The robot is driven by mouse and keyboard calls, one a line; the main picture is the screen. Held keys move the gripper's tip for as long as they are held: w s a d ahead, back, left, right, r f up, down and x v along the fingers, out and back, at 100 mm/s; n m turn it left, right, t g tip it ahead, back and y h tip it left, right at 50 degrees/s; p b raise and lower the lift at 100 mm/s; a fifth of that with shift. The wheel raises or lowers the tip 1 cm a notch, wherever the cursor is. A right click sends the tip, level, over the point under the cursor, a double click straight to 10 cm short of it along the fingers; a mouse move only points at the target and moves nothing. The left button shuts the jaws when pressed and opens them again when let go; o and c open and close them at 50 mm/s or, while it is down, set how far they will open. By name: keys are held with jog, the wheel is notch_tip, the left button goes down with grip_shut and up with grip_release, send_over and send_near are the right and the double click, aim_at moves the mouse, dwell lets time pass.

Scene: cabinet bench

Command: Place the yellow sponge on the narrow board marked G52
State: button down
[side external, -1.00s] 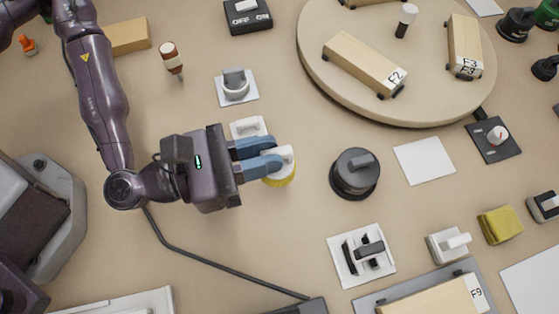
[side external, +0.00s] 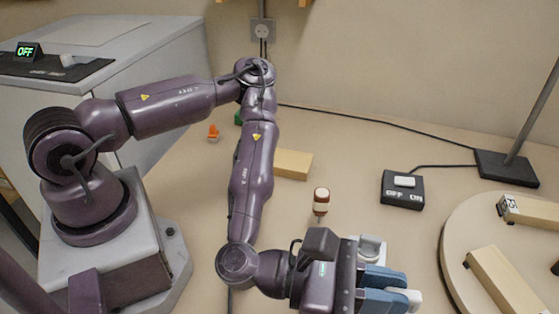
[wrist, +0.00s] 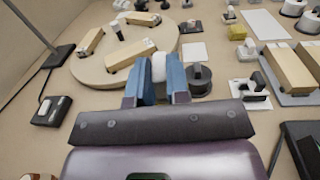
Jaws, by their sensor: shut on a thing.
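My gripper (side external: 388,289) is low in the side external view, shut on a white-topped thing (side external: 405,296). In the wrist view that thing (wrist: 158,68) shows white between the blue fingers (wrist: 158,84). A yellow underside showed on it earlier; now that part is hidden. A small yellow block (wrist: 237,32), which looks like the sponge, lies apart from my gripper at the upper right of the wrist view. I cannot read the marking G52 on any board. Light wooden blocks stand on a grey board (wrist: 283,98) at the right.
A round turntable (wrist: 88,76) carries several wooden blocks. A black knob (wrist: 200,79) stands right of my fingers. A switch box (side external: 403,190), a small bottle (side external: 321,199), a wooden block (side external: 293,164) and a lamp base (side external: 507,168) also stand on the bench.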

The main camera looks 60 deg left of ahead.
jog(key=w+a+n+t+y, duration=0.2)
jog(key=w+a+n+y, duration=0.15)
jog(key=w+a, duration=0.6)
jog(key=n+y, duration=0.9)
jog(key=y, duration=0.6)
send_over(279, 162)
jog(key=s+a, duration=0.1)
jog(key=shift+t, duration=0.4)
notch_tip(279, 162, down, 13)
jog(key=shift+r, duration=0.2)
jog(key=shift+f, duration=0.15)
jog(key=c, duration=1.1)
grip_release()
